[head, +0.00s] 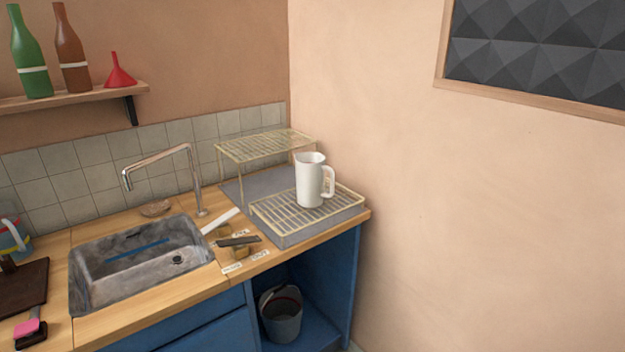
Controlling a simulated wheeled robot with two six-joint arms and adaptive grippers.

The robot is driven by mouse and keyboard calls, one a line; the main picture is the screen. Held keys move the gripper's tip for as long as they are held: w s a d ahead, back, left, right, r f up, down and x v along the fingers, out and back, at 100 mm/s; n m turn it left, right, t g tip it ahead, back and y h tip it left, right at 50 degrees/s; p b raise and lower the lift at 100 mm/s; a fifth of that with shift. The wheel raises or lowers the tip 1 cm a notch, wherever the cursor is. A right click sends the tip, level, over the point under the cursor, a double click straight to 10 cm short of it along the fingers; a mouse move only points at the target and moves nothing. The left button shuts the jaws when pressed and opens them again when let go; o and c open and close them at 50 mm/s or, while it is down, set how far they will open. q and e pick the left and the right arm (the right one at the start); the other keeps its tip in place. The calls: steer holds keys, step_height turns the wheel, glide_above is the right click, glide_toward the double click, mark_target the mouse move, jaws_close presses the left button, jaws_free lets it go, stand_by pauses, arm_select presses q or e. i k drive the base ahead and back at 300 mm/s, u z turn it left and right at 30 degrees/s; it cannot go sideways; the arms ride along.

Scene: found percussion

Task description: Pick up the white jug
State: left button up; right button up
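The white jug (309,181) stands upright on the low cream wire rack (277,223) at the right end of the counter. Its handle (329,183) points to the right in the head view. Nothing is touching it from above. Neither of my grippers shows in the head view.
A taller wire rack (240,150) stands behind the jug, close to the corner wall. Left of the rack are small blocks with a dark bar (238,241), a white bar (220,221), the tap (196,180) and the sink (92,306). A bucket (282,318) sits below the counter.

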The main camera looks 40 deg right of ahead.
mark_target(311, 167)
steer(key=u, duration=0.4)
steer(key=k, duration=0.5)
steer(key=z, duration=0.1)
steer(key=i, duration=0.5)
steer(key=z, duration=1.45)
steer(key=i, duration=0.95)
steer(key=z, duration=1.3)
